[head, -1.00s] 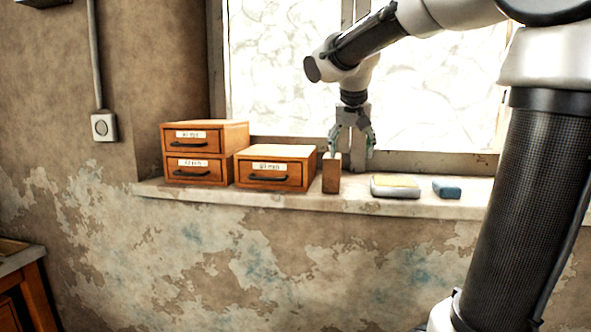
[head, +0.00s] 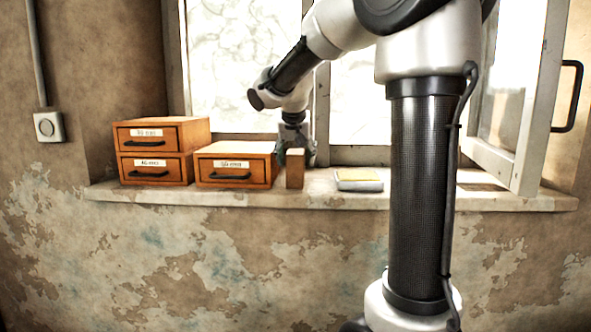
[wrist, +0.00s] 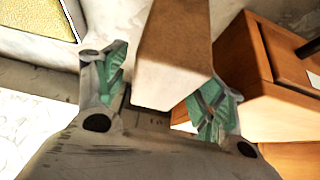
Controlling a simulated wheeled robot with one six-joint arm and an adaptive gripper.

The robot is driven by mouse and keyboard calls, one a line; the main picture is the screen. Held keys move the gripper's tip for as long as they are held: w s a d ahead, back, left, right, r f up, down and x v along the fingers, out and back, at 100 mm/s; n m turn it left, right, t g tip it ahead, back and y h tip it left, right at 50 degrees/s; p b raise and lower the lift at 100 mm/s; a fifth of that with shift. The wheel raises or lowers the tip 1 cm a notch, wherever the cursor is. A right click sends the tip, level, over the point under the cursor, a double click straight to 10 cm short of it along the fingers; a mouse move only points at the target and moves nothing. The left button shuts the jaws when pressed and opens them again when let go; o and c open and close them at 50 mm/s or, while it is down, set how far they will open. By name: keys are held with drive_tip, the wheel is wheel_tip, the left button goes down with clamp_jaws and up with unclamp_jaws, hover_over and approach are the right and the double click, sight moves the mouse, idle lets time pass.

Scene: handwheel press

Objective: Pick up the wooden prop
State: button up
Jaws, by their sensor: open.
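The wooden prop (head: 295,168) is a small upright brown block on the windowsill, just right of the single drawer box. My gripper (head: 297,150) points down right behind it in the head view, and the block hides part of the fingers. In the wrist view the prop (wrist: 172,50) lies between the two green-padded fingers of my gripper (wrist: 168,95), which are spread apart. Whether either pad touches the prop cannot be told.
The single drawer box (head: 237,165) stands close left of the prop, with a two-drawer box (head: 160,150) further left. An open window sash (head: 525,110) stands at the right.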

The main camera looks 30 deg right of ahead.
drive_tip(key=c, duration=1.2)
drive_tip(key=shift+c, duration=0.5)
drive_tip(key=shift+r, duration=0.15)
